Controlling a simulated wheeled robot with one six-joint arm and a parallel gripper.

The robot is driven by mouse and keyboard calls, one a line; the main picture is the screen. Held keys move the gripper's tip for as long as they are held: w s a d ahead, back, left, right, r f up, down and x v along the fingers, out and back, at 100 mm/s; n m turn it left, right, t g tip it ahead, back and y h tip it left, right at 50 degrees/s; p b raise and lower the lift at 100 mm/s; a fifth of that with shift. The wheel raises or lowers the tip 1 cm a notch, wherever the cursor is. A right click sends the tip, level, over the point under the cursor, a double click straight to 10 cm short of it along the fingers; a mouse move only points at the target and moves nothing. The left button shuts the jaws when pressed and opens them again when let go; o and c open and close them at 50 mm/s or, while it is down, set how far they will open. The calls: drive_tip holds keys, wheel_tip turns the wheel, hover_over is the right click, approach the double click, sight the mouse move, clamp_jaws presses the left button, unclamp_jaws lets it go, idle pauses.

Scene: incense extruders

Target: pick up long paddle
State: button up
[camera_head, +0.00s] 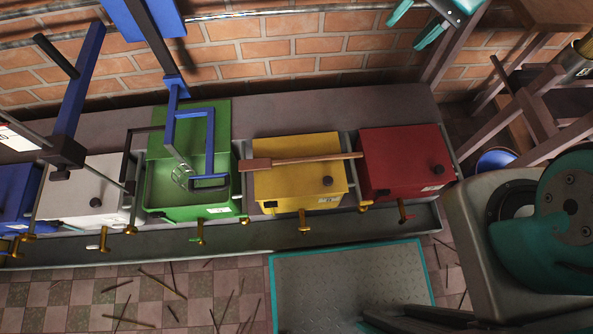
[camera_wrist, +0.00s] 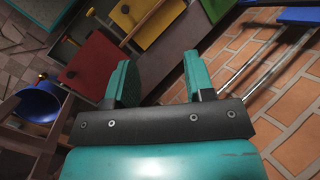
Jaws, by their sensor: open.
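The long paddle (camera_head: 300,160) is wooden, with a wider reddish-brown end at the left and a thin handle to the right. It lies across the top of the yellow box (camera_head: 298,180), its handle end reaching the red box (camera_head: 400,165). In the wrist view part of the paddle (camera_wrist: 140,25) shows over the yellow box (camera_wrist: 158,32), beyond my fingers. My gripper (camera_head: 415,26) is at the top right of the head view, in front of the brick wall, apart from the paddle. Its two teal fingers (camera_wrist: 159,68) are spread with nothing between them.
A green open-topped box (camera_head: 160,190) with blue bars and a white box (camera_head: 95,195) stand left of the yellow box. Brass taps line the front. Wooden stools (camera_head: 540,110) and a blue bowl (camera_head: 495,160) are at right. Loose sticks lie on the tiled floor.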

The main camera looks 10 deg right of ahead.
drive_tip(key=w+d+f+m+y+b, duration=0.1)
drive_tip(key=w+d+f+m+b, duration=0.3)
drive_tip(key=f, duration=0.6)
drive_tip(key=s+d+f+m+y+b, duration=0.1)
drive_tip(key=d+f+m+b, duration=0.1)
drive_tip(key=f+b, duration=0.7)
drive_tip(key=m+t+y+b, duration=0.1)
drive_tip(key=m+b, duration=0.5)
drive_tip(key=b, duration=0.3)
approach(346, 155)
drive_tip(key=a+f+b, duration=0.1)
drive_tip(key=b, duration=0.1)
drive_tip(key=a+f+b, duration=0.1)
drive_tip(key=b, duration=0.2)
drive_tip(key=shift+s, duration=0.4)
drive_tip(key=shift+a+f+b, duration=0.3)
drive_tip(key=shift+a+b, duration=0.05)
drive_tip(key=shift+b, duration=0.1)
drive_tip(key=b+x, duration=0.2)
drive_tip(key=x, duration=0.1)
drive_tip(key=b+x, duration=0.1)
drive_tip(key=b, duration=0.1)
drive_tip(key=shift+w+a+f, duration=0.15)
drive_tip(key=shift+w+f, duration=0.2)
drive_tip(key=shift+f, duration=0.05)
drive_tip(key=shift+a+f, duration=0.1)
drive_tip(key=shift+a, duration=0.15)
clamp_jaws()
